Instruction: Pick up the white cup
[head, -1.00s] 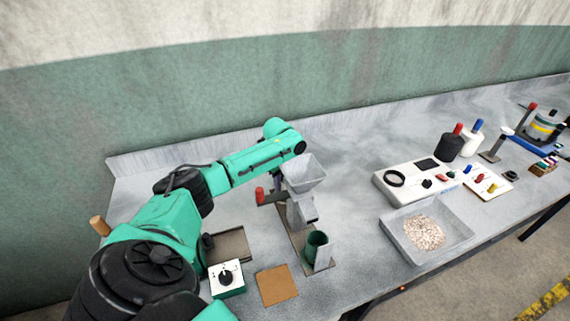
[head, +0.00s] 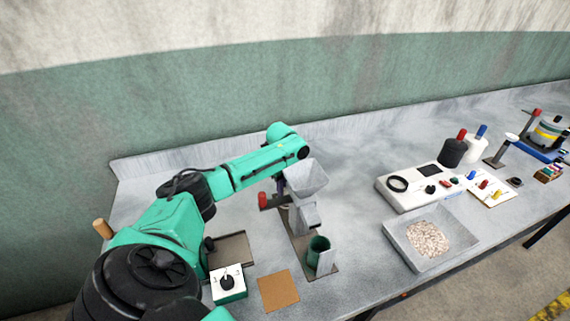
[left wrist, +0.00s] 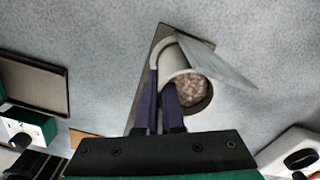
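In the left wrist view my left gripper (left wrist: 161,92) has its two purple fingers close together, with a pale curved part of the white cup (left wrist: 170,64) between them. Brown grain shows in a round opening beside the right finger; I cannot tell exactly how the cup and that opening meet. In the head view the fingers (head: 279,185) are just behind the grey hopper (head: 306,179), and the white cup is hidden there. My right gripper is in neither view.
A machine with a red-handled crank (head: 263,200) and a dark green cup (head: 318,249) stand under and before the hopper. A control box (head: 229,284), brown square (head: 278,291) and tray (head: 233,247) lie left. A grain-filled grey tray (head: 401,244) and white device (head: 391,181) stand right.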

